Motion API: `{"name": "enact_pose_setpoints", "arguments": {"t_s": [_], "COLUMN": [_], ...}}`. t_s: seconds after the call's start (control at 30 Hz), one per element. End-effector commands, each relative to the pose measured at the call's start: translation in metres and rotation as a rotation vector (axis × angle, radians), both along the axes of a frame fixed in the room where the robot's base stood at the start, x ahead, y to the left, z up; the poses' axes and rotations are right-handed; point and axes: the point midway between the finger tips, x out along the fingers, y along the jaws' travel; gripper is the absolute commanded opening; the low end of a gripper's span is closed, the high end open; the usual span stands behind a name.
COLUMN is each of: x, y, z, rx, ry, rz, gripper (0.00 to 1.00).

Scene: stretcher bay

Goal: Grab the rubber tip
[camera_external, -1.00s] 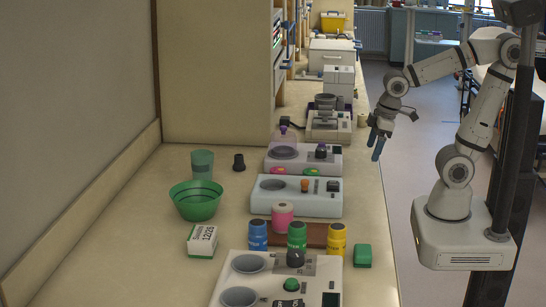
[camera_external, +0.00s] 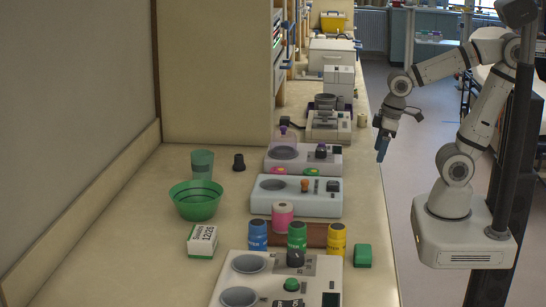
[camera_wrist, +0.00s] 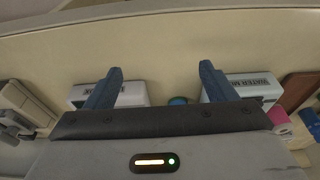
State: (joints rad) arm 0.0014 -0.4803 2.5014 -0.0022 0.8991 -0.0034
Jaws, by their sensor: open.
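A small black flared piece, which looks like the rubber tip (camera_external: 238,162), stands upright on the bench in the external view, right of a green cup. I cannot make it out in the wrist view. My gripper (camera_external: 382,147) hangs in the air at the bench's right edge, well to the right of the black piece and apart from it. In the wrist view my gripper (camera_wrist: 161,72) has its two blue fingers spread wide with nothing held between them.
A green bowl (camera_external: 196,201), a green cup (camera_external: 202,164) and a white box (camera_external: 202,241) stand on the left. Several devices, such as a pale one (camera_external: 328,202), line the right side. Bare bench (camera_external: 135,220) lies at left. A teal round thing (camera_wrist: 178,100) shows below the fingers.

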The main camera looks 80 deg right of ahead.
Motion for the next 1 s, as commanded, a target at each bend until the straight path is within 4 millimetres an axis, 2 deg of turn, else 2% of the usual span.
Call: {"name": "enact_pose_setpoints", "arguments": {"t_s": [0.23, 0.53, 0.77, 0.87, 0.97, 1.0], "x": [0.0, 0.0, 0.001, 0.012, 0.04, 0.056], "y": [0.0, 0.0, 0.0, -0.001, -0.003, -0.004], "z": [0.0, 0.0, 0.001, 0.008, 0.022, 0.029], "rx": [0.0, 0.0, 0.0, 0.0, 0.001, 0.001], "ry": [0.0, 0.0, 0.0, -0.001, -0.002, -0.003], "rz": [0.0, 0.0, 0.0, 0.0, -0.002, -0.002], "gripper": [0.78, 0.54, 0.54, 0.54, 0.54, 0.54]}}
